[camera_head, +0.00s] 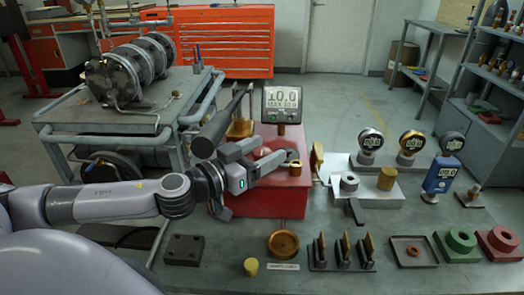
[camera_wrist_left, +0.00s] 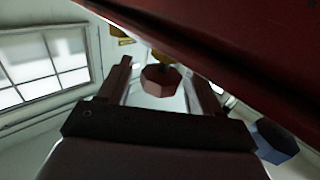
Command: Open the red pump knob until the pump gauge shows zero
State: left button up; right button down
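The red pump (camera_head: 262,203) stands on the bench, with a dark lever handle (camera_head: 215,126) rising at its left. The pump gauge (camera_head: 282,103) behind it has a display that appears to read 100. My left gripper (camera_head: 283,164) reaches over the pump from the left, with its fingers apart. In the left wrist view, the dark red faceted knob (camera_wrist_left: 160,80) appears between the two open fingers, with a gap on each side. I cannot make out the knob clearly in the head view. My right gripper is in neither view.
A white block (camera_head: 372,197) with metal fittings stands right of the pump, close to the gripper. A black block (camera_head: 184,250), brass ring (camera_head: 284,244) and tray (camera_head: 414,251) lie in front.

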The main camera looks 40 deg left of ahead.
pick_arm(q)
jog(key=c, duration=0.9)
